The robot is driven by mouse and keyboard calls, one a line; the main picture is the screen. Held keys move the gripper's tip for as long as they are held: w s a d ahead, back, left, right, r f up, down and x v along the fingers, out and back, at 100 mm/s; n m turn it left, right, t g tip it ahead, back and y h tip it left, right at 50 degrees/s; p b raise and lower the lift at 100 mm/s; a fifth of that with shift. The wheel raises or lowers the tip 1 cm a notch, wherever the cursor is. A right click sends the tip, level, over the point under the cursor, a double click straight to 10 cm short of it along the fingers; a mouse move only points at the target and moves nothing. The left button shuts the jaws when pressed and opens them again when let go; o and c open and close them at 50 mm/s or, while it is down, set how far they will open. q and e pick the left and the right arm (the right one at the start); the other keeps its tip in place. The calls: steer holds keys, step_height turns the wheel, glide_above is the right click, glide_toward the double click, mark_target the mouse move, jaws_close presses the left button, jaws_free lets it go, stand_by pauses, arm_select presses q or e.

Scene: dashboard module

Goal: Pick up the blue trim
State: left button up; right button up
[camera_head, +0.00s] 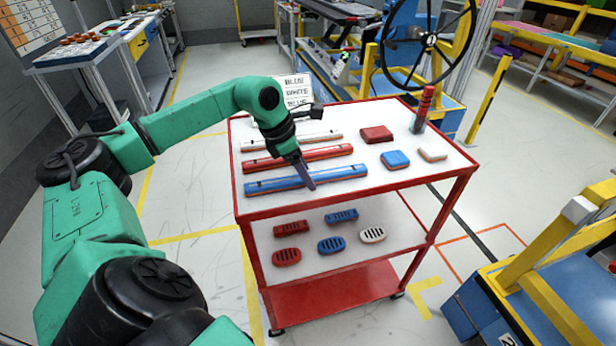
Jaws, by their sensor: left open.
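The blue trim (265,184) is a long bar lying flat along the front of the red cart's top shelf. My left gripper (307,181) reaches down over the trim's middle, with its fingers pointing at it and hiding a small part of it. I cannot tell whether the fingers touch the trim or hover just above it. The gripper is open. A red trim (330,152) and a white trim (325,136) lie parallel behind the blue one. My right gripper is not in view.
The red cart (355,201) also carries a red block (377,134), a blue block (395,159), a white block (433,155) and a red stack (424,105) on top. Several vents lie on its lower shelf. A lettered sign (296,90) stands at the back.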

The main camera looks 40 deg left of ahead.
arm_select(q)
steer(key=shift+w+f, duration=0.15)
steer(key=shift+f, duration=0.2)
steer(key=shift+r, duration=0.1)
jaws_close()
